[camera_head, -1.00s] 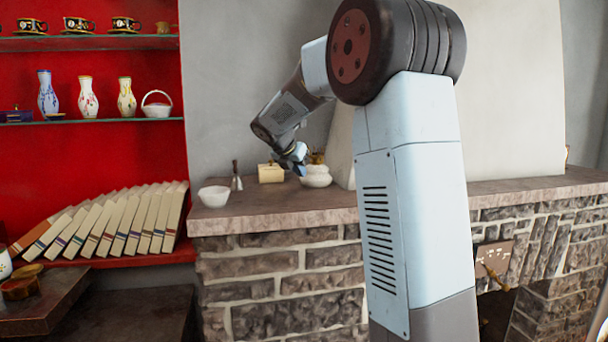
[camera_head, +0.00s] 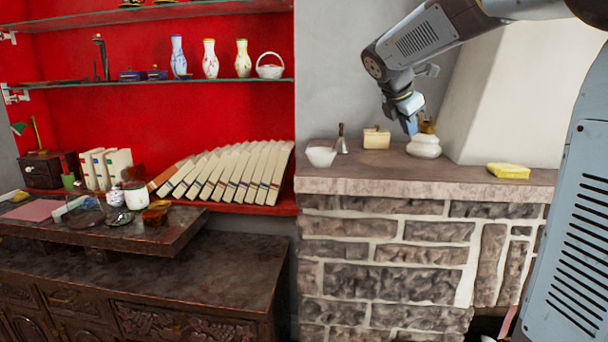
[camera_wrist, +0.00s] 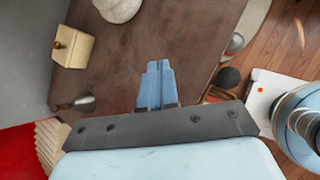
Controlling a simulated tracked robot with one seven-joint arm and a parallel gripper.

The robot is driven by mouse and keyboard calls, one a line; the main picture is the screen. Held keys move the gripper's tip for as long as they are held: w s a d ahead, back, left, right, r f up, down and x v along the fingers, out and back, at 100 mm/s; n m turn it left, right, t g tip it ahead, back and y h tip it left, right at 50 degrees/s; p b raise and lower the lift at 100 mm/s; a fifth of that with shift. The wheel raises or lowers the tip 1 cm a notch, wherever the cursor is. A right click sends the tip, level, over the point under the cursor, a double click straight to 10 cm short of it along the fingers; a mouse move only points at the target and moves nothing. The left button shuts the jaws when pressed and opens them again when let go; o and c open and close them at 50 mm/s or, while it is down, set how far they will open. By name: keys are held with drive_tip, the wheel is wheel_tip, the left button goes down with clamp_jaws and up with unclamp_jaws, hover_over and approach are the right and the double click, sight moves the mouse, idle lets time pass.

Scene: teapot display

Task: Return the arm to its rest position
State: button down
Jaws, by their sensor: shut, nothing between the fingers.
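My gripper (camera_head: 410,122) hangs over the stone mantel (camera_head: 450,182) at the right in the head view, pointing down, in front of a white rounded pot (camera_head: 424,146). In the wrist view my gripper (camera_wrist: 158,68) shows its blue fingers together, with nothing between them, above the brown mantel top (camera_wrist: 205,40). My arm reaches in from the right edge and is bent downward at the wrist.
Red shelves with vases (camera_head: 209,58) and leaning books (camera_head: 230,172) are at left. A wooden cabinet (camera_head: 150,280) is below.

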drive_tip(key=s+a+f+m+y, duration=0.1)
drive_tip(key=s+f+m+y, duration=0.1)
drive_tip(key=s+f+m, duration=0.2)
drive_tip(key=s+a+f+m+y, duration=0.2)
drive_tip(key=s+f+m, duration=0.2)
drive_tip(key=s+m, duration=0.6)
drive_tip(key=s+a+f+m+y, duration=0.1)
drive_tip(key=s+f+m, duration=0.3)
drive_tip(key=s, duration=1.3)
drive_tip(key=a+m, duration=0.1)
drive_tip(key=m, duration=0.3)
drive_tip(key=shift+s+y, duration=0.3)
drive_tip(key=shift+y, duration=0.1)
drive_tip(key=shift+f, duration=0.1)
